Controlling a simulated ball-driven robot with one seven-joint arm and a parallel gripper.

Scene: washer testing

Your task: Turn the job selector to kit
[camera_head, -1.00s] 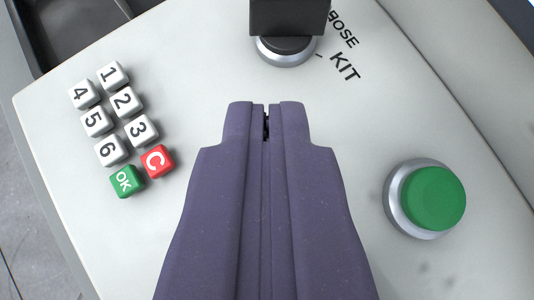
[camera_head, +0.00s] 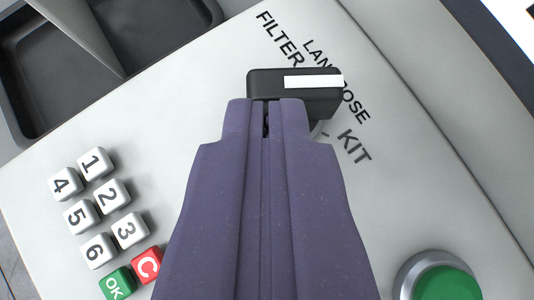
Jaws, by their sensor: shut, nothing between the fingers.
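The job selector is a black knob (camera_head: 265,84) with a white pointer bar on its top. The bar points right, at the label ending in "OSE". The label KIT (camera_head: 354,147) is printed below that, to the lower right of the knob. FILTER (camera_head: 279,38) and a label starting "LAN" are above the knob. My purple gripper (camera_head: 266,104) is shut and empty. Its tips overlap the knob's lower edge in the picture; I cannot tell whether they touch it. The fingers hide most of the knob's base.
White number keys (camera_head: 109,195) with a red C key (camera_head: 147,265) and a green OK key (camera_head: 117,284) are at the lower left. A large green button (camera_head: 446,284) is at the lower right. A dark tray (camera_head: 60,60) is at the upper left.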

